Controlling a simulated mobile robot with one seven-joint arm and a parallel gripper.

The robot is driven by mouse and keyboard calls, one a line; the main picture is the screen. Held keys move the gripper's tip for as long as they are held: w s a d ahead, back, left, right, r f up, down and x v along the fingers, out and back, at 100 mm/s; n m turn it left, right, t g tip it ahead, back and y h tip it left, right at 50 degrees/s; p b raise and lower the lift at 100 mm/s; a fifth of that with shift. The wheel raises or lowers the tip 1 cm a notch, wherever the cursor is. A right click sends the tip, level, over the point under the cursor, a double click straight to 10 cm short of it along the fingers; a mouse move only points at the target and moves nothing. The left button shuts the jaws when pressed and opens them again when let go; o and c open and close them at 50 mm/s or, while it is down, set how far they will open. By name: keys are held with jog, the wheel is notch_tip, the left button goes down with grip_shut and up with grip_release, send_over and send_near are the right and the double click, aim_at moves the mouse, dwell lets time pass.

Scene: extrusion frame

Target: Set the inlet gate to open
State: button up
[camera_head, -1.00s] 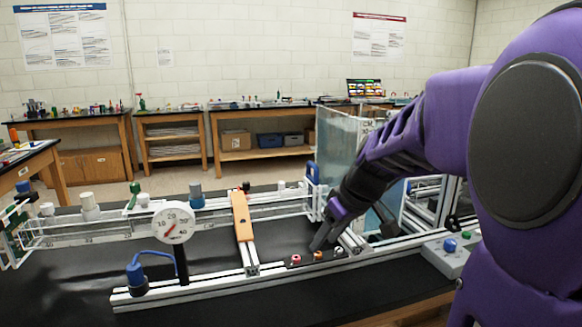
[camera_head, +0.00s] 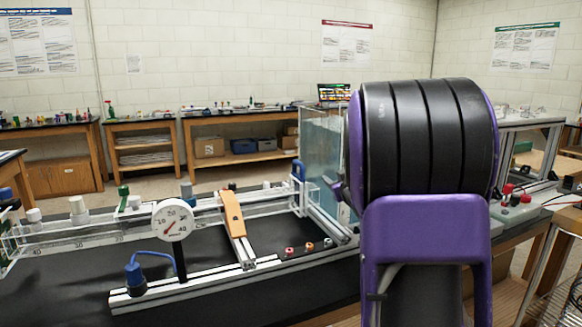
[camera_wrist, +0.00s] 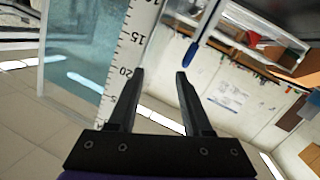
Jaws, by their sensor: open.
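A blue handle (camera_head: 298,170) stands upright at the near left edge of the clear tank (camera_head: 322,145), at the end of the white-framed channel (camera_head: 100,238). I cannot tell for certain that it belongs to the inlet gate, or its setting. In the wrist view, my gripper (camera_wrist: 160,75) is open, with nothing between its fingers. A blue rod-like end (camera_wrist: 191,52) shows just beyond the right fingertip, apparently apart from it. A white scale strip (camera_wrist: 128,50) runs behind the left finger. In the head view, my arm hides most of the gripper.
A round dial gauge (camera_head: 172,220) and an orange bar (camera_head: 232,213) stand along the channel. A box with red knobs (camera_head: 515,205) is at the right. The black bench top (camera_head: 60,285) is clear at front left.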

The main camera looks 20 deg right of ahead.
aim_at(301, 165)
jog(key=w+a+y, duration=0.1)
jog(key=w, duration=0.5)
jog(key=w+a+t+y, duration=0.1)
jog(key=w, duration=0.5)
jog(key=w+a+f+n+t+y, duration=0.1)
jog(key=w+y, duration=0.1)
jog(key=w, duration=0.4)
jog(key=shift+a, duration=0.25)
grip_shut()
dwell(1.0)
